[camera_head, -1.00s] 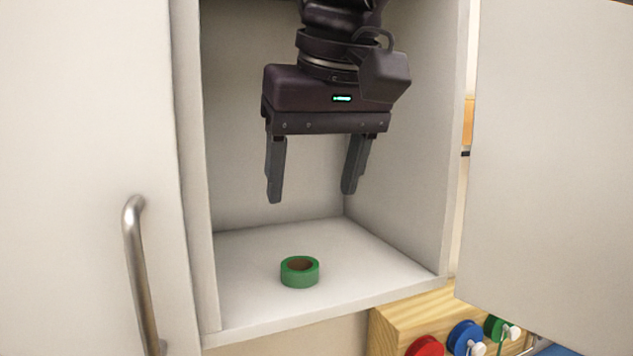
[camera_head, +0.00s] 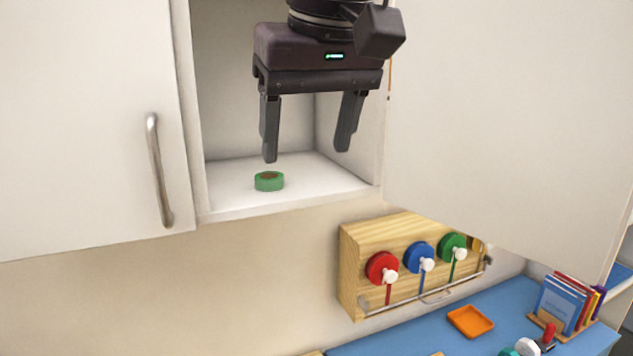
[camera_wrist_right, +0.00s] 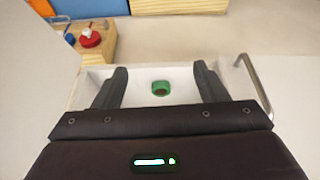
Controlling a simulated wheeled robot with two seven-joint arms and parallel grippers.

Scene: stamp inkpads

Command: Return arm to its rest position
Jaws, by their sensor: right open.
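My right gripper (camera_head: 307,150) is open and empty, with its fingers pointing down in front of the open cabinet (camera_head: 225,203). A green ring-shaped roll (camera_head: 269,181) lies on the white cabinet floor, below the fingertips and apart from them. In the right wrist view, the roll (camera_wrist_right: 160,88) shows between the two open fingers (camera_wrist_right: 160,82), farther off. My left gripper is not in view.
A closed cabinet door with a metal handle (camera_head: 160,172) is on the left. An open door (camera_head: 500,130) stands on the right.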

